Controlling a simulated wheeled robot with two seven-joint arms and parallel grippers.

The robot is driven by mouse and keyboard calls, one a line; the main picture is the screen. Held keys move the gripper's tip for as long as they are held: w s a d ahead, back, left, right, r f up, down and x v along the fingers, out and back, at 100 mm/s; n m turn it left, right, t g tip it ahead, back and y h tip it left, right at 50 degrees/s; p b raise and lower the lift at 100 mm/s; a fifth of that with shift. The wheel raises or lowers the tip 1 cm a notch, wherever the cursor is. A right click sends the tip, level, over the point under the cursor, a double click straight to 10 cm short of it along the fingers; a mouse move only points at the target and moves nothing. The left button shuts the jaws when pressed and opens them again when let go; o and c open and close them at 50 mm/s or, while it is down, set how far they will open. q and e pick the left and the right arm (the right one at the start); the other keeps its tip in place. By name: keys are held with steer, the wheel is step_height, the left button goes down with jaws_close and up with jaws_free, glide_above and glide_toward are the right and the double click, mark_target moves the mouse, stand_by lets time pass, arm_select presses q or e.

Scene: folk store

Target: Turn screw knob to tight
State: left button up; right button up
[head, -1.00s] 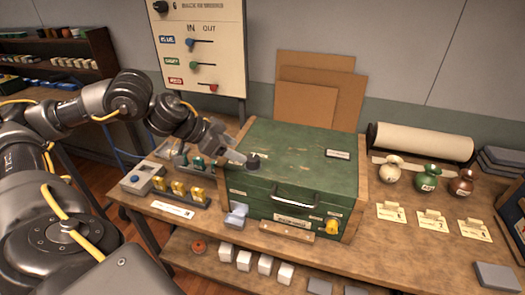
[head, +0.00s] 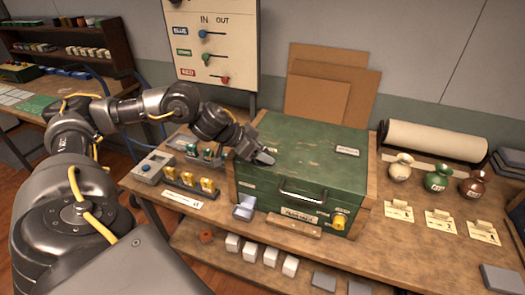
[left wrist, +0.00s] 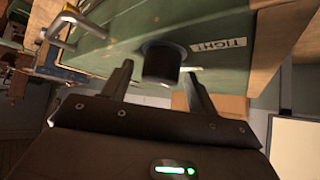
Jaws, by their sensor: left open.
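The green box (head: 310,158) stands on the wooden workbench with a metal handle on its front. A short black screw knob (left wrist: 161,62) stands up from its green surface in the left wrist view, beside a white label reading TIGHT (left wrist: 218,46). My left gripper (head: 262,157) is over the left part of the box top and hides the knob in the head view. In the left wrist view my left gripper (left wrist: 158,80) is open, with one finger on each side of the knob. A gap shows on both sides. My right gripper is not in view.
A yellow knob (head: 339,221) sits on the box front. Yellow-topped parts (head: 189,182) stand left of the box. A paper roll (head: 435,140) and several vases (head: 436,180) are at right. A switch panel (head: 213,50) stands behind. The box top's middle is clear.

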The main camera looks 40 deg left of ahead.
arm_select(q)
steer(key=shift+w+d+f, duration=0.1)
steer(key=shift+w+f, duration=0.1)
steer(key=shift+f, duration=0.05)
steer(key=c, duration=1)
